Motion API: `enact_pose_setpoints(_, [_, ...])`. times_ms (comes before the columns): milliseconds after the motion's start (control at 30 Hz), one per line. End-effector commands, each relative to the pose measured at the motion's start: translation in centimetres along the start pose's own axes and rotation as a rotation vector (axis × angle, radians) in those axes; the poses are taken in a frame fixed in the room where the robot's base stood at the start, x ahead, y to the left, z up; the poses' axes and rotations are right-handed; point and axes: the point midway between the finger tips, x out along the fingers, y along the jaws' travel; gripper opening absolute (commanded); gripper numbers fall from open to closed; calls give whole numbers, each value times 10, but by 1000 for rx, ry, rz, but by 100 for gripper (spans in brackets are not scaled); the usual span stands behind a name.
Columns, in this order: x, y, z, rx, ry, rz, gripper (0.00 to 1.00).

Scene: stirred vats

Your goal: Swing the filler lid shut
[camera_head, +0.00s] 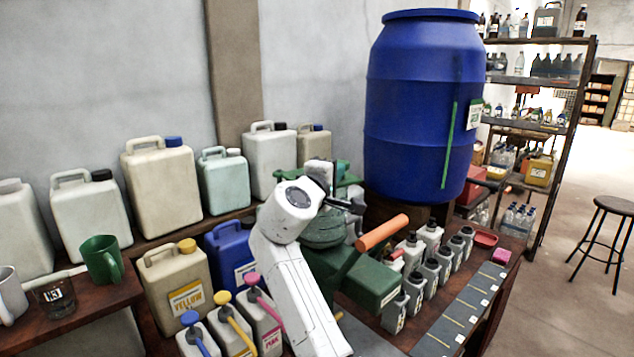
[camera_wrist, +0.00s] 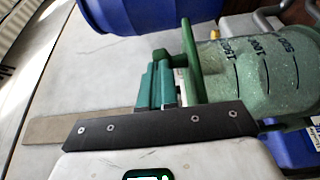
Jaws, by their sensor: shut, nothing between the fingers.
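The filler is a green machine (camera_head: 368,287) with an orange-handled lever (camera_head: 382,232). Its translucent green hopper (camera_head: 323,232), partly behind my arm, also shows in the wrist view (camera_wrist: 262,78) with printed volume marks. The green lid (camera_wrist: 191,62) stands edge-on in the wrist view, upright at the hopper's end, so it appears open. My gripper (camera_wrist: 158,80) has its teal fingers together with nothing between them. They are close beside the lid; I cannot tell whether they touch it.
A large blue barrel (camera_head: 420,105) stands behind right. Jugs, such as a beige one (camera_head: 162,185), line the wall. Small grey bottles (camera_head: 432,275) stand right of the filler, and colour-capped containers (camera_head: 230,328) stand in front left. A green mug (camera_head: 101,260) is at left.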

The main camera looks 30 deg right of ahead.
Motion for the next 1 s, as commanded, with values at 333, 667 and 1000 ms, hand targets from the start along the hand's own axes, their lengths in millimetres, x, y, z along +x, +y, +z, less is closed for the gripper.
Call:
enact_pose_setpoints(333, [35,1,3,1,89,1,0])
enact_pose_setpoints(667, [41,0,2,0,126,1,0])
enact_pose_setpoints(1000, [41,1,2,1,126,1,0])
